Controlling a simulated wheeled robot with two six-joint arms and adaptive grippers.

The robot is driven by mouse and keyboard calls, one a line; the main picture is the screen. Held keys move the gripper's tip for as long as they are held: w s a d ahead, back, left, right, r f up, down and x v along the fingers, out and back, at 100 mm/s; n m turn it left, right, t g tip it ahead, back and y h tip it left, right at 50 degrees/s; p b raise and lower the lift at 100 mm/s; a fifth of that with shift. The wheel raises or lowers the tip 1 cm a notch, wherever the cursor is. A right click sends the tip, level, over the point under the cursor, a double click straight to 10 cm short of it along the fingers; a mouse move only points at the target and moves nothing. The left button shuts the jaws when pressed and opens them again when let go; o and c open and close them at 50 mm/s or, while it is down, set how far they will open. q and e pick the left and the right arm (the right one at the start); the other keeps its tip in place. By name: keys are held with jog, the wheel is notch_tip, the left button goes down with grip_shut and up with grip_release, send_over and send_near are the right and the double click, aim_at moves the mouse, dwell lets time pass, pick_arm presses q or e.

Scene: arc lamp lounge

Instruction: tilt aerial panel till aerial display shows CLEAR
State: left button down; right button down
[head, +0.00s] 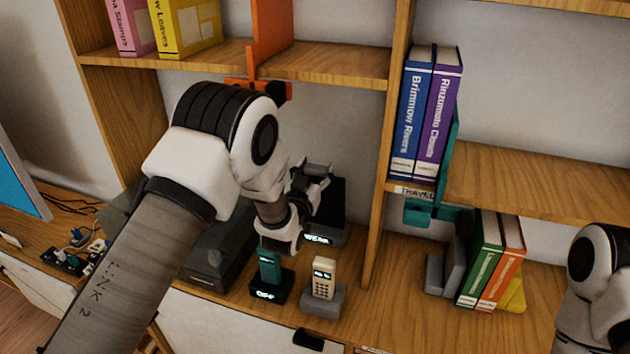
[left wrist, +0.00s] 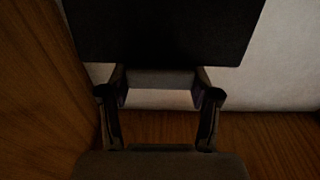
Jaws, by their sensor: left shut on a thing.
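The aerial panel (head: 333,200) is a dark flat plate standing at the back of the lower shelf, partly hidden by my left gripper. Below it, the aerial display (head: 318,239) glows with small text that looks like WEAK. My left gripper (head: 316,178) is at the panel's upper left and shut on it. In the left wrist view, the panel (left wrist: 165,30) fills the upper middle as a black plate, with the fingers of my left gripper (left wrist: 160,97) just below its edge. The exact contact is too dark to see. My right gripper is out of view.
A teal handset (head: 269,266) on a base reading OFF and a cream handset (head: 323,278) stand in front of the panel. A dark box (head: 217,255) lies to the left. A wooden divider (head: 385,150) stands to the right, with books (head: 488,262) beyond it.

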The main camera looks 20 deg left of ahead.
pick_arm(q)
jog(key=s, duration=0.2)
jog(key=shift+s+f, duration=0.25)
jog(key=shift+s, duration=0.1)
jog(key=shift+w+f, duration=0.15)
jog(key=shift+w, duration=0.15)
jog(key=c, duration=0.6)
grip_release()
jog(key=o, duration=0.4)
jog(key=shift+c, duration=0.2)
jog(key=shift+w, duration=0.2)
jog(key=s+f, duration=0.1)
jog(key=s, duration=1.1)
jog(key=shift+a+f, duration=0.2)
